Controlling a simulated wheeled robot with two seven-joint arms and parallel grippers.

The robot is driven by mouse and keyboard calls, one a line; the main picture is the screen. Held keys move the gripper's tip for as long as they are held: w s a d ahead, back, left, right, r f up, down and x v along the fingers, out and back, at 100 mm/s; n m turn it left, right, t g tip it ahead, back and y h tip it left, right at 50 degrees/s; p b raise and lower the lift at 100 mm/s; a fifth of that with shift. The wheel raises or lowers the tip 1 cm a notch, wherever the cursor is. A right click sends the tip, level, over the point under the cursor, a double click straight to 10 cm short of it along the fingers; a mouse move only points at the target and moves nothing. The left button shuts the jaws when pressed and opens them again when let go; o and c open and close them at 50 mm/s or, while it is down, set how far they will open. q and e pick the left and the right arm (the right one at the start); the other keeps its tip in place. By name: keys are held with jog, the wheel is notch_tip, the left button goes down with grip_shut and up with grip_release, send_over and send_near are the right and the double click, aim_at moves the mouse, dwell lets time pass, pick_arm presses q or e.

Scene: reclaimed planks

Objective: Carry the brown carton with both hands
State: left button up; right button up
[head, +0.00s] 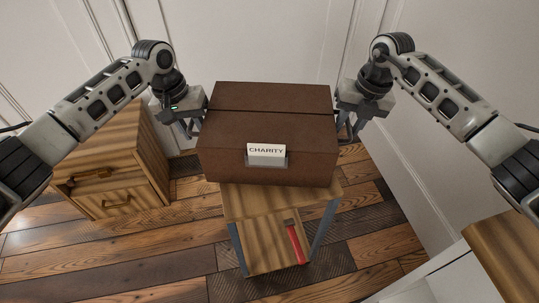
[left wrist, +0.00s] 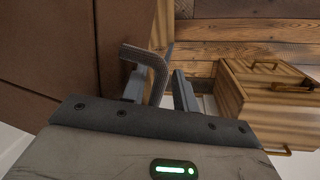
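The brown carton (head: 268,135), with a white label reading CHARITY on its front, is on top of a small wooden stand (head: 240,203). My left gripper (head: 190,128) is at the carton's left side. In the left wrist view the carton (left wrist: 50,45) is at the left, and a grey curved handle (left wrist: 157,70) stands out from its wall. The left fingers (left wrist: 160,90) are apart, one on each side of the handle, with a gap showing at the outer finger. My right gripper (head: 348,128) is at the carton's right side, its fingers apart; the handle there is mostly hidden.
A wooden cabinet with drawers (head: 113,165) stands on the plank floor at the left, also in the left wrist view (left wrist: 265,105). The stand has a red item (head: 297,245) inside. A wooden-topped white unit (head: 505,250) is at the lower right. Pale panelled walls are behind.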

pick_arm(q)
jog(key=shift+d+r, duration=0.1)
pick_arm(e)
jog(key=shift+a+r, duration=0.1)
pick_arm(q)
jog(key=shift+r, duration=0.55)
notch_tip(320, 180, up, 11)
jog(key=a, duration=0.2)
jog(key=shift+a+f, duration=0.15)
jog(key=shift+a, duration=0.05)
pick_arm(e)
notch_tip(320, 180, up, 12)
jog(key=d, duration=0.2)
jog(key=shift+d, duration=0.15)
jog(key=shift+s, duration=0.1)
